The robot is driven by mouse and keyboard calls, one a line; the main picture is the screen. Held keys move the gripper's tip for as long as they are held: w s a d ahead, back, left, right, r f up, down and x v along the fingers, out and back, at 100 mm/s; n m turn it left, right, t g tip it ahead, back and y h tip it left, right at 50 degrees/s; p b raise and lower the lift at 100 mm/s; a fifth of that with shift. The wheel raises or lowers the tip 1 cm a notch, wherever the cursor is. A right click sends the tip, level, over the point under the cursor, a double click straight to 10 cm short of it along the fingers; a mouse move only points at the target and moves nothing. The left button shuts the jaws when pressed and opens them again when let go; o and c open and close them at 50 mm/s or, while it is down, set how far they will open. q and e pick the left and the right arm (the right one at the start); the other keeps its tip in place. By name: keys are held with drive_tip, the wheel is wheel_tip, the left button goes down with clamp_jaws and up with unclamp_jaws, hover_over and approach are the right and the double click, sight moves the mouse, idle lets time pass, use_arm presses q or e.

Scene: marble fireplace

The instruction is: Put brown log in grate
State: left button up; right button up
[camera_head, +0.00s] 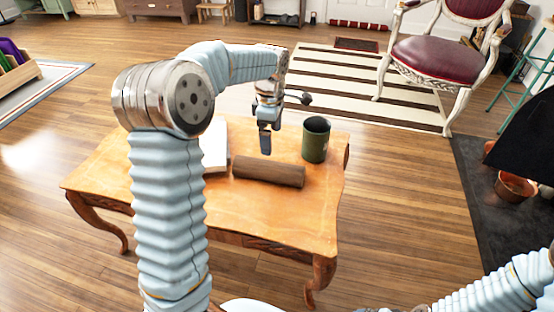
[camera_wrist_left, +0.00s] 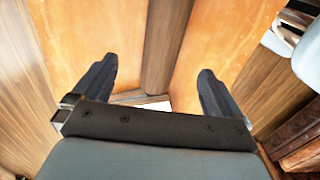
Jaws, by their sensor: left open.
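The brown log (camera_head: 268,172) lies on its side on the wooden table (camera_head: 245,213), left of a dark green mug. My left gripper (camera_head: 266,143) hangs fingers down just above and behind the log, apart from it as far as I can tell. In the left wrist view the log (camera_wrist_left: 166,40) runs up the picture between the two fingers of my open, empty gripper (camera_wrist_left: 158,72). My right arm shows at the lower right of the head view, but its gripper is out of view. I cannot make out the grate.
The dark green mug (camera_head: 316,139) stands right of the log. A white book-like object (camera_head: 216,148) lies left of it, partly hidden by my arm. At the right are a dark hearth (camera_head: 490,215) and a copper pot (camera_head: 515,187). Wooden floor is clear between table and hearth.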

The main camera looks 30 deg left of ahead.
sight(269, 163)
use_arm(q)
wheel_tip(269, 163, down, 8)
drive_tip(key=shift+r, duration=0.15)
drive_tip(key=f, duration=0.5)
drive_tip(key=shift+s+a+f, duration=0.25)
drive_tip(key=shift+s+f, duration=0.1)
drive_tip(key=shift+s, duration=0.05)
drive_tip(key=shift+c, duration=0.5)
drive_tip(key=c, duration=1.2)
drive_tip(key=shift+c, duration=0.3)
drive_tip(key=shift+r, duration=0.2)
